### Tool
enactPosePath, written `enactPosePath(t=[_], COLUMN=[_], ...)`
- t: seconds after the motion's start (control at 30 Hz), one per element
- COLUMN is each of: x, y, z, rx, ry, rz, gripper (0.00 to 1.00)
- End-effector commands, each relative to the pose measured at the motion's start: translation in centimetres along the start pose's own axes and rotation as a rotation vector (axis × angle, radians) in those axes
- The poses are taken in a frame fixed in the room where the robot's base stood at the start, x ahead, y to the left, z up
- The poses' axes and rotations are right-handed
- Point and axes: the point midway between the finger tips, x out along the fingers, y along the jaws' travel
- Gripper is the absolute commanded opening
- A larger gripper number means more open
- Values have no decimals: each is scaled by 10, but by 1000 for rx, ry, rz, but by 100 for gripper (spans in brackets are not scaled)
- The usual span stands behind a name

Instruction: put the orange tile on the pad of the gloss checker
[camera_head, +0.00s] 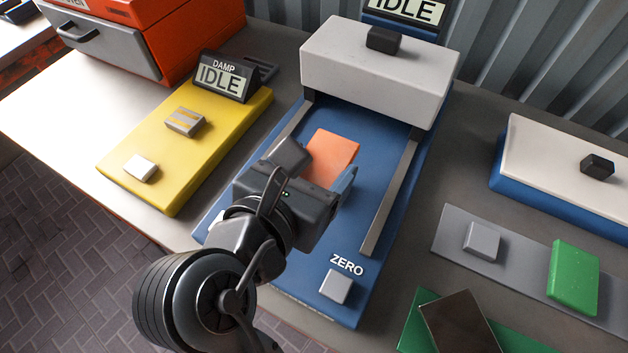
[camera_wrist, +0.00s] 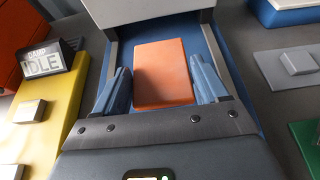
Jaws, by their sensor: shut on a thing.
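The orange tile (camera_head: 332,157) is a flat rectangle over the blue base (camera_head: 378,165) of a device with a white head, which I take to be the gloss checker. My gripper (camera_head: 322,168) is shut on the tile. In the wrist view the tile (camera_wrist: 164,74) lies between the two blue fingers of my gripper (camera_wrist: 160,80), its far end pointing toward the white head (camera_wrist: 145,10). I cannot tell whether the tile touches the base. No separate pad shows; the tile and my gripper may cover it.
Grey rails (camera_head: 390,198) flank the base, with a ZERO button (camera_head: 336,286) in front. A yellow DAMP device (camera_head: 150,150) reading IDLE stands left. At right are a green block (camera_head: 573,277) on a grey strip and a dark tile (camera_head: 462,322). An orange drawer unit (camera_head: 190,45) stands behind left.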

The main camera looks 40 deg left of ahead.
Motion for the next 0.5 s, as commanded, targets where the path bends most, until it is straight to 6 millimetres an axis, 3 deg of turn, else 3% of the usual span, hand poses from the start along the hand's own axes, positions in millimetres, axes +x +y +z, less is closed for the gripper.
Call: enactPosePath(t=[0.5], x=[17], y=[4], z=[-40], rx=[0], ry=[-1], rz=[-1], gripper=[42])
